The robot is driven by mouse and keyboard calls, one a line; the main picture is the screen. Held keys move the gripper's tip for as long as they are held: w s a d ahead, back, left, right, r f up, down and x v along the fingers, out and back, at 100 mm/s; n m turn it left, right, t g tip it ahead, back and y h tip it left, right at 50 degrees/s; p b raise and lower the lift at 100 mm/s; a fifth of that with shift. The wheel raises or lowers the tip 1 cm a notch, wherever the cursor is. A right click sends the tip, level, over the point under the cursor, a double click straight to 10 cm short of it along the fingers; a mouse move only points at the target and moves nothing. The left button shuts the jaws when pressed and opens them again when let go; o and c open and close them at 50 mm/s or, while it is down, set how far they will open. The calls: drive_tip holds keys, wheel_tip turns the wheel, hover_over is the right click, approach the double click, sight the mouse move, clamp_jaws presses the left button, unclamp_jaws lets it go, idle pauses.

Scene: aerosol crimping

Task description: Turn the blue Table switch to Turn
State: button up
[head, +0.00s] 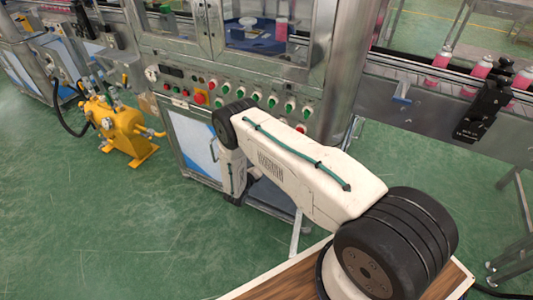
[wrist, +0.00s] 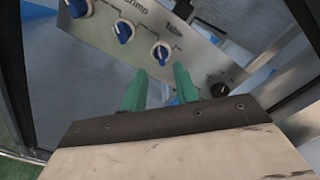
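The blue Table switch (wrist: 161,52) is a round knob with a white pointer, on a tilted grey panel below the word "Table" in the wrist view. Its pointer looks roughly upright in the picture; the small position labels are too blurred to read. My gripper (wrist: 160,70) has two green fingers standing apart with nothing between them. The fingertips are just below the Table switch in the picture, one toward each side of it. I cannot tell whether they touch the panel. In the head view I cannot make out the fingers or the blue switch.
A blue Crimp knob (wrist: 123,31) and another blue knob (wrist: 78,8) are to the left on the same panel. A black knob (wrist: 219,90) is at its lower right. A red button (head: 200,98) and several green switches are on the machine front. A yellow unit (head: 122,130) stands at left.

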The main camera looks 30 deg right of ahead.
drive_tip(key=x, duration=0.6)
clamp_jaws()
